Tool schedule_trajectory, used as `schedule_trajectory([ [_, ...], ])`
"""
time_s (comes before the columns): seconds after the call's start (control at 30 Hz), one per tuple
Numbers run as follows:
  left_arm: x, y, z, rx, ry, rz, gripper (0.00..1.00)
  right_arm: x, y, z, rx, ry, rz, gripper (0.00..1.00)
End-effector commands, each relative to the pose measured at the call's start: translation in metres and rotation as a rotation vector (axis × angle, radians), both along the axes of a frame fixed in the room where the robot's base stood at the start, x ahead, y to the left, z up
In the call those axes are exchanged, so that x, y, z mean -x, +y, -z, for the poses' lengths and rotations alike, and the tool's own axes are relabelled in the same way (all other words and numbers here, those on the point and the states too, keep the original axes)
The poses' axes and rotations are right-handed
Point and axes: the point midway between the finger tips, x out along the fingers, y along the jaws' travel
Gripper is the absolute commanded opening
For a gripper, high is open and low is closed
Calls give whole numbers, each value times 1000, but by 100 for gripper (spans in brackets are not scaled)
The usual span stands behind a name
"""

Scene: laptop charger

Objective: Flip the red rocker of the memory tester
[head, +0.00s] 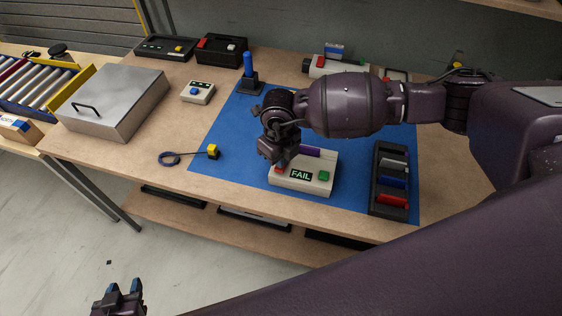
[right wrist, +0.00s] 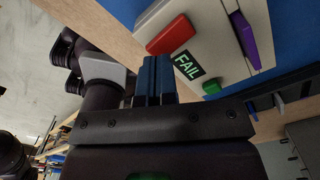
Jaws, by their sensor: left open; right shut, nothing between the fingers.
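The memory tester (head: 312,186) is a pale box on the blue mat, with a lit display reading FAIL and a purple stick in its top. Its red rocker (head: 278,170) is at the left of the display and also shows in the right wrist view (right wrist: 169,35). My right gripper (head: 277,160) is over the tester's left end, partly covering it. In the right wrist view its blue fingers (right wrist: 155,75) are shut and empty, close to the red rocker; I cannot tell whether they touch it. My left gripper (head: 123,287) is open and empty, low at the front left, off the table.
A green button (head: 324,176) is at the tester's right. A black rack (head: 390,185) of colored sticks stands right of it. A cable with a yellow plug (head: 212,152) lies to the left. A metal lidded box (head: 115,100) and a blue-handled stand (head: 249,78) are further away.

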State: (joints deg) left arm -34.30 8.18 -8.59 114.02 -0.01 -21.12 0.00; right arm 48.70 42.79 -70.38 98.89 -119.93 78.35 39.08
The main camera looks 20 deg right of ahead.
Motion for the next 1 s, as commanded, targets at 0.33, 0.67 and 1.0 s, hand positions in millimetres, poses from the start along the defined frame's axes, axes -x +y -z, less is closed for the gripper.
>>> schedule_trajectory([
  [0.33,1,0,3,0,2,0,43,0,0,5,0,0,0,0],
  [0.67,3,0,7,1,7,-1,43,0,0,9,0,0,0,0],
  [1.0,4,0,10,0,12,-2,43,0,0,13,0,0,0,0],
])
